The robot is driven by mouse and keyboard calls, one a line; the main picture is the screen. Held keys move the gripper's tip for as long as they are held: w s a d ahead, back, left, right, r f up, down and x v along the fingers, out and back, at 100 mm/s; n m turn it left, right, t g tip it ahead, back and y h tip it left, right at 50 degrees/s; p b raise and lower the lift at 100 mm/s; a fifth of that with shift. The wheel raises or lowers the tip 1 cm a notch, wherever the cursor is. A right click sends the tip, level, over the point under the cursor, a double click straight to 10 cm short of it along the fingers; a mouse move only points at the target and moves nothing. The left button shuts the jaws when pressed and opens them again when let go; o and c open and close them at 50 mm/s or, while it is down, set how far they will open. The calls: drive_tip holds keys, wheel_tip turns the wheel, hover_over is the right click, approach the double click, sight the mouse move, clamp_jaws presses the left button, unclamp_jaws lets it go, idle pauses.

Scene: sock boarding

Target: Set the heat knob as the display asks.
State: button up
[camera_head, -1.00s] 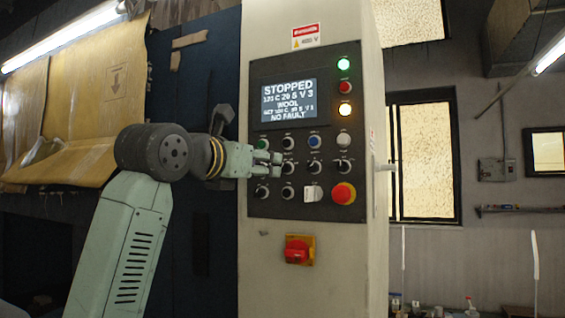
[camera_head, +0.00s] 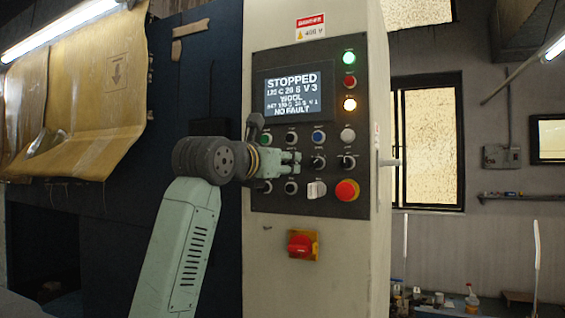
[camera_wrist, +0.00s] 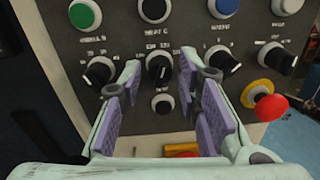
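The heat knob (camera_wrist: 159,68), black with a pale pointer mark, sits under a "HEAT C" label in the wrist view. Its pointer stands roughly upright. My gripper (camera_wrist: 161,88) is open, with a purple-padded finger on each side of the knob. I cannot tell whether either pad touches it. In the head view my gripper (camera_head: 294,162) is at the panel and largely hides the knob. The display (camera_head: 291,93) reads STOPPED, a line like "120 C 20 S V 3", WOOL, a small blurred set line, and NO FAULT.
Dark knobs flank the heat knob at left (camera_wrist: 99,72) and right (camera_wrist: 223,64). A small button (camera_wrist: 162,104) lies just below it. A red emergency stop (camera_head: 347,190) sticks out at lower right, above a red rotary switch (camera_head: 300,244). Coloured buttons line the row above.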

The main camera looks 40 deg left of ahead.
clamp_jaws()
drive_tip(key=shift+n, duration=0.4)
drive_tip(key=n+b, duration=0.2)
drive_tip(key=n, duration=0.1)
drive_tip(key=shift+f+n, duration=0.1)
drive_tip(key=shift+n, duration=0.3)
drive_tip(key=shift+a+n+t+y+b, duration=0.1)
drive_tip(key=shift+n+t+y+b, duration=0.25)
drive_tip(key=shift+n+b, duration=4.4)
drive_tip(key=shift+n+p, duration=1.15)
drive_tip(key=shift+n, duration=0.1)
